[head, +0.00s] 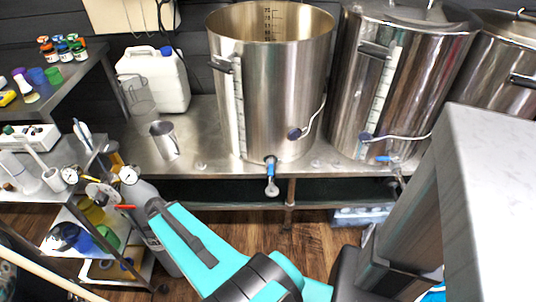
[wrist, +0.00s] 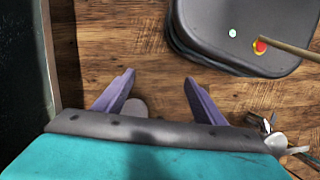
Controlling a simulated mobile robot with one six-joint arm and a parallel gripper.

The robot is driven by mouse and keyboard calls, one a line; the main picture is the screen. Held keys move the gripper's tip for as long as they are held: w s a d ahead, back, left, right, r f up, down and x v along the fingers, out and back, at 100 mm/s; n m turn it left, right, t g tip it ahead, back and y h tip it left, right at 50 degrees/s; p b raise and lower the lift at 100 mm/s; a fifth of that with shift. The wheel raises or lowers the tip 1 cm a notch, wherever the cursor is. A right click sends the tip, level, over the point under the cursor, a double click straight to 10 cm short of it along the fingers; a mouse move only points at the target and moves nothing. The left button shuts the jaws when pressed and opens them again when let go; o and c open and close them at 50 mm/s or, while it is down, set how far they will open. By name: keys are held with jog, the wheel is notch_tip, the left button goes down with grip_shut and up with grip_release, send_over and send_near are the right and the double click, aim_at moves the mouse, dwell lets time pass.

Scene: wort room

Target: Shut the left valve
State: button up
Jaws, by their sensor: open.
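The left valve (head: 271,172) is on the front foot of the left steel kettle (head: 285,100). Its blue lever hangs down, in line with the metal spout below it. A second valve (head: 388,159) with a blue lever lying sideways is on the middle kettle (head: 400,80). My gripper (wrist: 160,79) shows in the wrist view as two purple fingers, spread apart with nothing between them, above the wooden floor. My teal arm is low in the head view, in front of and below the bench. Neither valve shows in the wrist view.
The kettles stand on a steel bench (head: 205,150) with a white jerrycan (head: 155,80) and a metal jug (head: 164,141). A loaded trolley and a grey gas cylinder (head: 147,205) with gauges are at left. A dark container (wrist: 235,35) stands on the floor.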

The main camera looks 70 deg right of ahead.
aim_at(271, 168)
jog(key=s+d+r+p, duration=0.4)
jog(key=d+r, duration=0.5)
jog(key=r, duration=0.3)
jog(key=s+d+r+n+p, duration=0.1)
jog(key=s+d+r+p, duration=0.4)
jog(key=d+r, duration=0.4)
jog(key=s+d+r+h+p, duration=0.1)
jog(key=s+d+r+p, duration=0.4)
jog(key=d+r, duration=0.4)
notch_tip(271, 168, up, 7)
jog(key=shift+d+g+p, duration=0.2)
jog(key=shift+g+p, duration=0.2)
jog(key=shift+p, duration=0.5)
jog(key=shift+s+f, duration=0.1)
jog(key=shift+s, duration=0.05)
jog(key=shift+p+x, duration=1.3)
jog(key=shift+x, duration=5.5)
